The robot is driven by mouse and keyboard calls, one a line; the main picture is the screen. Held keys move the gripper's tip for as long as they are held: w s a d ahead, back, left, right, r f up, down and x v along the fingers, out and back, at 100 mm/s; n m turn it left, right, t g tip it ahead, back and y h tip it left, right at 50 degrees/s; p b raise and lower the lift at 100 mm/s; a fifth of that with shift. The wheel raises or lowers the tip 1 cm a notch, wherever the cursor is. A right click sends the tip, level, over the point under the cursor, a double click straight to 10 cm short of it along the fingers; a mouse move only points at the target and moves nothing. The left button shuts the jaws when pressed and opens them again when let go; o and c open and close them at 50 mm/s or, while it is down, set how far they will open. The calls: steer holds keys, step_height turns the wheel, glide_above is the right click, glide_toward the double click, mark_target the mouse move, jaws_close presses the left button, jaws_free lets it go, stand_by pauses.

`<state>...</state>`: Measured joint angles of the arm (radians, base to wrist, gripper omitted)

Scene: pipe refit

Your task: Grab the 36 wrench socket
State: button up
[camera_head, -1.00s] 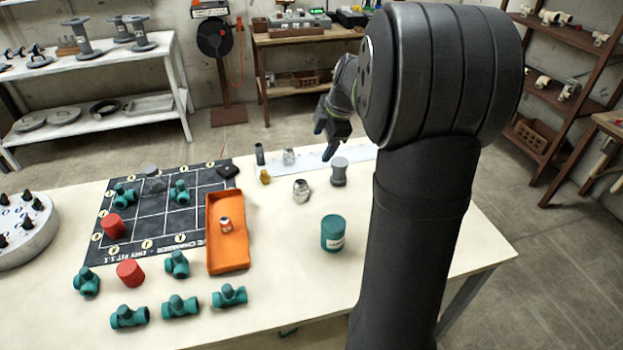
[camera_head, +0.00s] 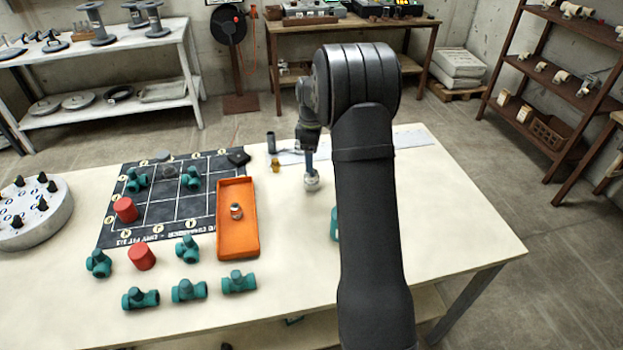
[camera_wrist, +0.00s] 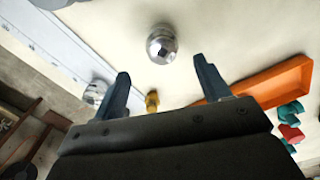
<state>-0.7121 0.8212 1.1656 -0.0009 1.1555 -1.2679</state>
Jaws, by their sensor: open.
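A shiny round metal socket with a square hole (camera_wrist: 162,46) stands on the table just beyond my fingertips in the wrist view. In the head view this socket (camera_head: 312,184) sits directly below my gripper (camera_head: 309,163), partly behind the fingers. In the wrist view my gripper (camera_wrist: 162,68) is open, with its two blue-grey fingers apart and nothing between them. A second silver socket-like piece (camera_wrist: 95,93) shows at the left by the white strip.
The orange tray (camera_head: 237,247) and the dark grid mat (camera_head: 150,212) lie to the left. A small brass piece (camera_head: 275,165) and a dark cylinder (camera_head: 271,142) stand near my gripper. Teal fittings (camera_head: 189,290) sit in front.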

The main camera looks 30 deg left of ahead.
mark_target(312, 178)
step_height(312, 178, down, 10)
steer(key=shift+s+r, duration=0.15)
steer(key=shift+r, duration=0.05)
steer(key=c, duration=1.2)
steer(key=shift+r, duration=0.15)
steer(key=shift+c, duration=0.2)
